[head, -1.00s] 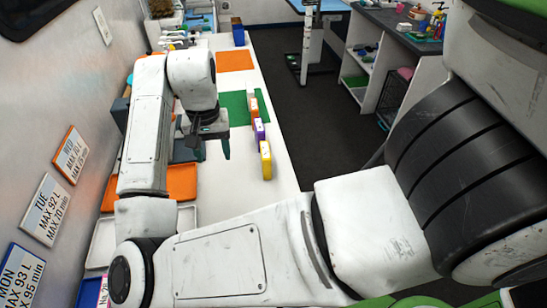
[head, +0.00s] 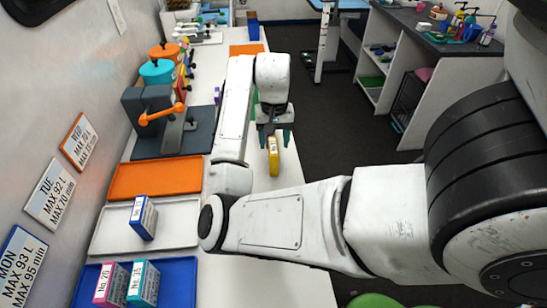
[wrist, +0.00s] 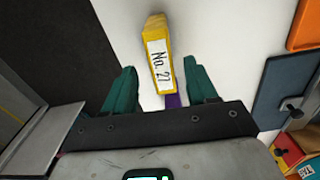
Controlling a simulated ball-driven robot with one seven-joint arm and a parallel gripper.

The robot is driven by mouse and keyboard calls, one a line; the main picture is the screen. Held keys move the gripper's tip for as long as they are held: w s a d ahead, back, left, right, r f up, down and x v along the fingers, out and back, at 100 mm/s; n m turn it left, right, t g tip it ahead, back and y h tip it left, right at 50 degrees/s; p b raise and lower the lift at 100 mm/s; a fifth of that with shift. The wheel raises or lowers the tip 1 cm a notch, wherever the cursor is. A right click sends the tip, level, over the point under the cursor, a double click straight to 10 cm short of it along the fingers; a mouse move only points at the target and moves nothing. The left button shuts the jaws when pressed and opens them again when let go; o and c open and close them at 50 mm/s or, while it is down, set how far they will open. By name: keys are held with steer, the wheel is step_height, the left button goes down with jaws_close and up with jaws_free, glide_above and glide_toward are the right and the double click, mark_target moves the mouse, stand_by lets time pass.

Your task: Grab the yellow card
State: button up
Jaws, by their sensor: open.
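The yellow card (head: 273,158) is a small upright block on the white counter, near its right edge. In the wrist view the yellow card (wrist: 157,48) shows a white label reading "No. 21". My gripper (head: 275,138) is open above and just behind it in the head view. In the wrist view the card lies ahead of and roughly between the spread green fingers of my gripper (wrist: 161,78), and no grip on it shows. A purple piece (wrist: 173,101) shows close to the card's near end, partly hidden by my gripper.
The white counter (head: 290,288) drops to a dark floor (head: 330,130) on the right. Left of my arm are an orange tray (head: 155,180), a white tray (head: 180,222) with a blue block (head: 143,218), and a blue tray (head: 178,285) with pink and teal blocks.

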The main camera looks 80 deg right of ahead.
steer(key=f, duration=0.5)
steer(key=shift+a, duration=0.3)
steer(key=shift+c, duration=0.2)
steer(key=c, duration=1)
